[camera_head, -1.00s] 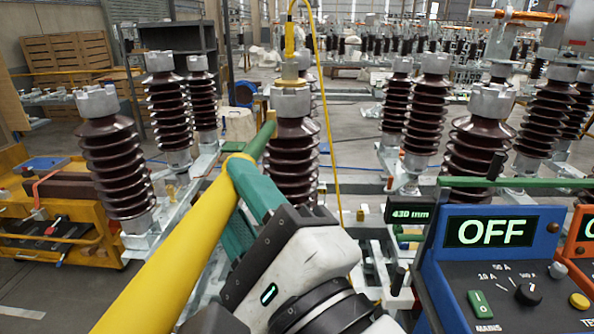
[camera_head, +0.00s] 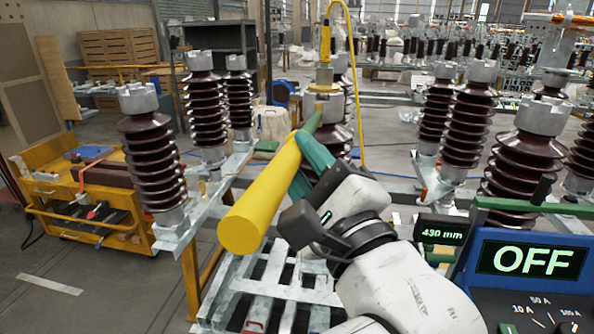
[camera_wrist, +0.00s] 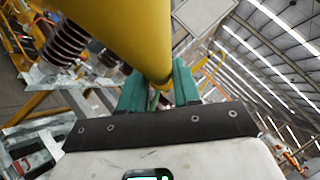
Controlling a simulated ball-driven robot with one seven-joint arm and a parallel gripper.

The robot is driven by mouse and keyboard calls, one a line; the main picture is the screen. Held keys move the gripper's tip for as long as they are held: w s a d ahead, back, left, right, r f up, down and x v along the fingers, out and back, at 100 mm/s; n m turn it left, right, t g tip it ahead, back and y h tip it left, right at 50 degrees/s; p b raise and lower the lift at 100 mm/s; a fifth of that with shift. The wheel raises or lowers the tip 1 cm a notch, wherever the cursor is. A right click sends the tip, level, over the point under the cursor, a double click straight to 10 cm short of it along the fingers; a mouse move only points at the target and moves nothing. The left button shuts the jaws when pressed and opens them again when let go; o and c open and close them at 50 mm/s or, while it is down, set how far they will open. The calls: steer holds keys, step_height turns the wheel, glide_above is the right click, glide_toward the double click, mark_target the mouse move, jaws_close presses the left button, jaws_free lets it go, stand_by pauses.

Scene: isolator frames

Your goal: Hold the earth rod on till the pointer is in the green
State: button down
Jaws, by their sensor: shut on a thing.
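The earth rod (camera_head: 262,195) is a thick yellow pole with a green front part (camera_head: 312,123). It is tilted, its butt towards me. My gripper (camera_head: 308,158) has teal fingers shut on the rod near the join of yellow and green; the wrist view shows the rod (camera_wrist: 125,38) between the fingers (camera_wrist: 158,88). The rod's tip overlaps the metal cap (camera_head: 325,104) of the middle brown insulator in the picture; I cannot tell whether they touch. A yellow probe (camera_head: 326,42) with a cable stands above that cap. No pointer or green band is visible.
At right, a blue test box (camera_head: 500,237) reads OFF, beside a small display (camera_head: 441,232) reading 430 mm. Brown insulators stand left (camera_head: 152,165) and right (camera_head: 525,160). A yellow trolley (camera_head: 75,225) is at far left. Grey floor is clear at lower left.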

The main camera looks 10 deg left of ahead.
steer(key=shift+w+r, duration=0.1)
steer(key=shift+w, duration=0.4)
steer(key=shift+w+d, duration=0.1)
steer(key=shift+w, duration=0.75)
stand_by(2.9)
steer(key=s, duration=1)
steer(key=shift+a, duration=0.25)
stand_by(0.5)
